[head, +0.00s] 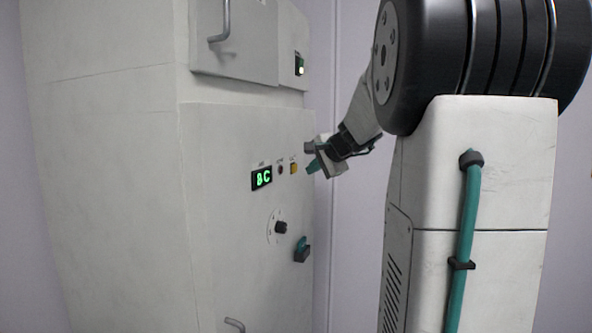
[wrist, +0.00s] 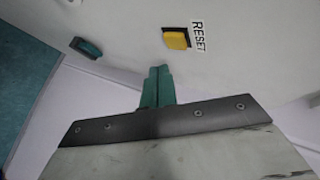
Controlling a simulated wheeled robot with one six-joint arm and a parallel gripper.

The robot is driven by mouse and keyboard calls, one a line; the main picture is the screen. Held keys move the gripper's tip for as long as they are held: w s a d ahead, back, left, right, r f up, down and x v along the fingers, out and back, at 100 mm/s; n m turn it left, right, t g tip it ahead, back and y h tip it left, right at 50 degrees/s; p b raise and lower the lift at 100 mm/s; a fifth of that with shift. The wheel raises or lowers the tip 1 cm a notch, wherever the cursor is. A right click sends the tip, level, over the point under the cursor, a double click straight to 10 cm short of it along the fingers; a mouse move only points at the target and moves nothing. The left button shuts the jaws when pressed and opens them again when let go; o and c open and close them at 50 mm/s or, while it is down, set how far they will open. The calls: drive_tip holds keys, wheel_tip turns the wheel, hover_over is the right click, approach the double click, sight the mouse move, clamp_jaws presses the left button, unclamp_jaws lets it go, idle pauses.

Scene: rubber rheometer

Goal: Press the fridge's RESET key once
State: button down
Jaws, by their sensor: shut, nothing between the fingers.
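The RESET key is a yellow-orange square key (head: 294,168) on the fridge's front panel (head: 230,140), right of the green display. In the wrist view the yellow key (wrist: 177,40) sits in a dark frame with the label RESET beside it. My gripper (head: 310,160) is just right of the key in the head view. Its teal fingers (wrist: 158,84) are together with nothing between them. In the wrist view the fingertips point toward the panel, just below the key, with a visible gap in the picture. I cannot tell the exact distance to the panel.
The green display (head: 262,178) shows "8C". A small dark round button (head: 280,170) lies between display and key. Below are a black dial (head: 281,227) and a teal-and-black switch (head: 302,250), possibly the one in the wrist view (wrist: 86,47). A door handle (head: 224,22) projects above.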

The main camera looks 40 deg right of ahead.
drive_tip(key=s, duration=0.1)
drive_tip(key=s+d, duration=0.1)
drive_tip(key=s, duration=0.1)
drive_tip(key=shift+s+d, duration=0.15)
drive_tip(key=shift+d, duration=0.05)
idle(0.7)
